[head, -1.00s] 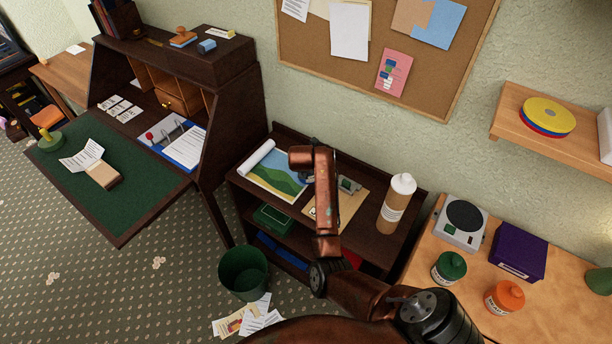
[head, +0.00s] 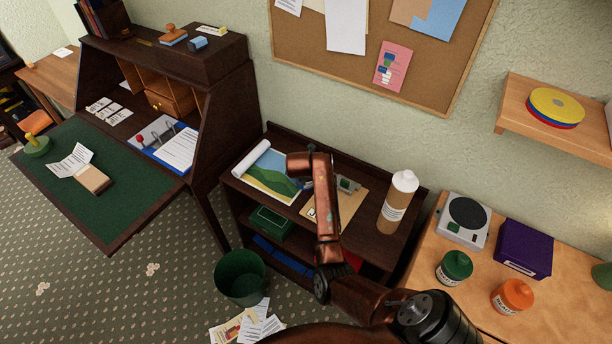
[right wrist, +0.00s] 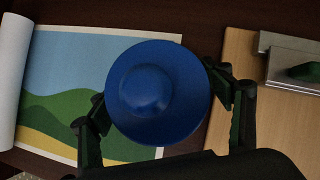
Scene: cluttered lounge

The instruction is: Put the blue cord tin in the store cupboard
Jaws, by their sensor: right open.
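The blue cord tin (right wrist: 157,92) shows in the right wrist view as a round blue shape with a domed knob, seen from above. My right gripper (right wrist: 158,100) is open, with one finger on each side of the tin. I cannot tell whether the fingers touch it. The tin is over or beside the landscape picture on the dark shelf unit (head: 362,238). In the head view my right arm hides most of the gripper, and I cannot make out the tin. No store cupboard is clearly recognisable. My left gripper is not in view.
A green bin (head: 241,278) and papers stand in front. The desk (head: 95,230) is left; a wooden counter (head: 440,292) with jars is right.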

